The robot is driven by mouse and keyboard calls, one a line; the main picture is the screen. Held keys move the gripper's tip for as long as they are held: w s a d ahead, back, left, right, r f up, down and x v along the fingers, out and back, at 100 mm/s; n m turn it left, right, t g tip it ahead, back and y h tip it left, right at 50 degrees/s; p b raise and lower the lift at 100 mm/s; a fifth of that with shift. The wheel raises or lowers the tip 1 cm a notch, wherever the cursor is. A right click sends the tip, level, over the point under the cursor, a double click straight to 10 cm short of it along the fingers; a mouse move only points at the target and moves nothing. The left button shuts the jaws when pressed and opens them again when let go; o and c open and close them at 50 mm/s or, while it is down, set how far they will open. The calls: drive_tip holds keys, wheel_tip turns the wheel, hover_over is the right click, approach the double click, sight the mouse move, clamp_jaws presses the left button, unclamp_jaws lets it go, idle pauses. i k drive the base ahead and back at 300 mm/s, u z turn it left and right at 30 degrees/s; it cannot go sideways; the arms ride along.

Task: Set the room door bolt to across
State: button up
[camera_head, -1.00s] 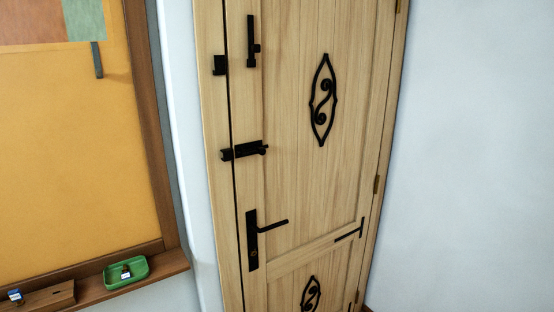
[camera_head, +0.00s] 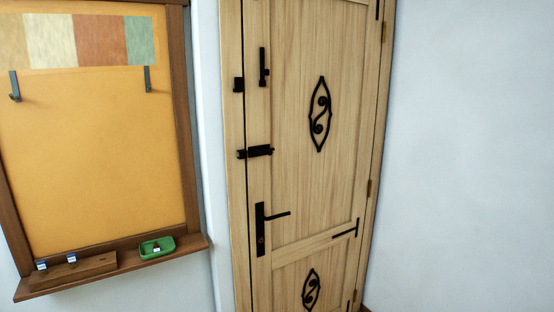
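The wooden room door (camera_head: 290,180) stands shut at the middle right of the head view. High near its left edge is a black upright bar (camera_head: 263,66) with a small knob on its right. A small black block (camera_head: 238,85) sits apart from the bar, to its left on the door frame. Lower down, a black horizontal bolt (camera_head: 259,150) lies near the door's left edge. Its left end is at a black keeper (camera_head: 241,154) on the frame; how far it enters is too small to tell. Which fitting is the task's bolt, I cannot tell. My gripper is not in view.
A black lever handle (camera_head: 275,214) sits below the bolt. To the left hangs an orange board (camera_head: 95,150) with hooks. Its wooden ledge (camera_head: 190,245) juts out and holds a green tray (camera_head: 157,248) and a wooden block (camera_head: 86,270). The right wall is bare.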

sight(269, 151)
drive_tip(key=z, duration=0.7)
drive_tip(key=k, duration=0.2)
drive_tip(key=u, duration=1.65)
drive_tip(key=i, duration=1.3)
drive_tip(key=u, duration=0.05)
